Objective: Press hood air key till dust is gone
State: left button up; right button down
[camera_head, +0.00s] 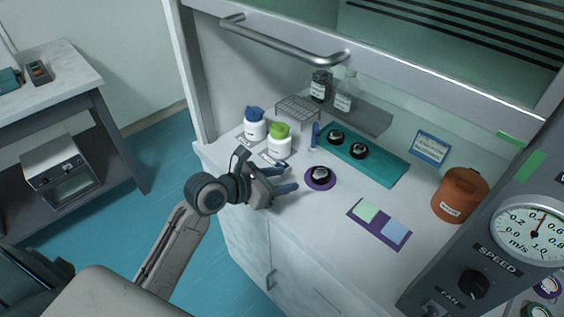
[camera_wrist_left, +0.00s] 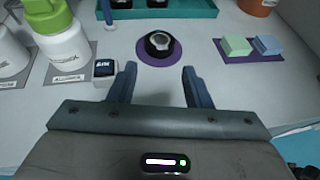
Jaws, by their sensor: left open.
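The hood's right-hand panel carries a round m/s gauge (camera_head: 530,230), a black SPEED knob (camera_head: 473,284) and a FAN switch (camera_head: 432,309) cut off at the bottom edge. I cannot tell which control is the air key. A black round piece with a pale top (camera_head: 321,175) sits on a purple disc (camera_head: 319,186); it also shows in the left wrist view (camera_wrist_left: 159,43). Dust is too small to make out. My left gripper (camera_head: 291,179) is open and empty, its fingers pointing toward the purple disc, apart from it. My right gripper is not in view.
White bottles with blue (camera_head: 254,124) and green (camera_head: 279,139) caps stand left of my gripper. Behind are a wire rack (camera_head: 298,108) and a teal tray (camera_head: 385,166). An orange pot (camera_head: 460,195) and a purple mat (camera_head: 379,227) lie right. The raised sash handle (camera_head: 285,42) hangs above.

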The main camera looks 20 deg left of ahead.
pick_arm(q)
grip_shut()
dwell(1.4)
